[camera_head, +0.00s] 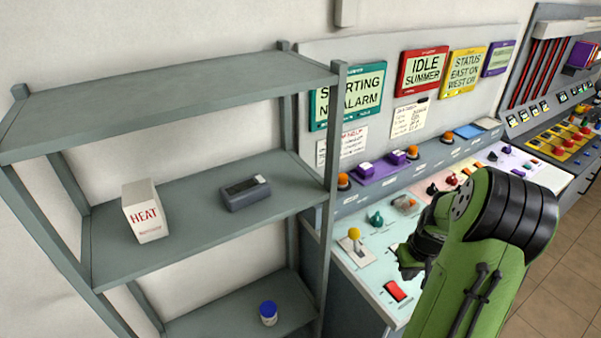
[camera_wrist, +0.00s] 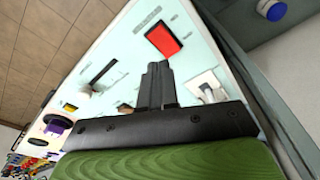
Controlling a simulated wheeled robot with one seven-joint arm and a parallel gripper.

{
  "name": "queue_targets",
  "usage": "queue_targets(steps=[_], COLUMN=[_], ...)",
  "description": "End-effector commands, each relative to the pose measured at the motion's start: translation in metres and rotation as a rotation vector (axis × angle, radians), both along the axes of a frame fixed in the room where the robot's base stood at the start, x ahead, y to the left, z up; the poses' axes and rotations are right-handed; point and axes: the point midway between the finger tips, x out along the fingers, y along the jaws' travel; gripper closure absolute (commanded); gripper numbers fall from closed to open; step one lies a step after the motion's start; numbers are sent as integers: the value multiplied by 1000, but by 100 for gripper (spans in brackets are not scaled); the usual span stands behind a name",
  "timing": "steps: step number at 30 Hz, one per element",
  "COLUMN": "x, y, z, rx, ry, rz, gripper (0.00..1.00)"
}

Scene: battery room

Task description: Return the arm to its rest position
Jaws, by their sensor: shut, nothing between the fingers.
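My green arm rises at the right of the head view, bent in front of the control console (camera_head: 366,272). My gripper (camera_head: 404,262) is black and hangs over the front part of the console's pale panel, between the yellow-knobbed lever (camera_head: 354,234) and the arm. In the wrist view my gripper (camera_wrist: 158,68) shows its two fingers together with nothing between them. Beyond the fingertips lies a red rocker switch (camera_wrist: 163,38) on the panel, which also shows in the head view (camera_head: 397,291). Whether the fingers touch the panel cannot be told.
A grey shelf unit (camera_head: 180,88) stands left of the console. It holds a white HEAT box (camera_head: 147,215), a dark device (camera_head: 245,193) and a blue-capped jar (camera_head: 268,313). Knobs and buttons cover the console near my arm. Tiled floor (camera_head: 566,280) is clear at the right.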

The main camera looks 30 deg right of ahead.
Motion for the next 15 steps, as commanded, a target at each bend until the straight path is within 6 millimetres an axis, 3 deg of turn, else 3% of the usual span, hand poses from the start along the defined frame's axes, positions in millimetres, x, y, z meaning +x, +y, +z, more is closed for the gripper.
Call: queue_targets(steps=[4, 7, 11, 15], x=[3, 19, 32, 13], y=[4, 33, 109, 193], z=[6, 40, 108, 164], rx=[-8, -49, -123, -165], ry=[-1, -5, -37, -118], rz=[10, 64, 161, 251], gripper=[100, 100, 100, 100])
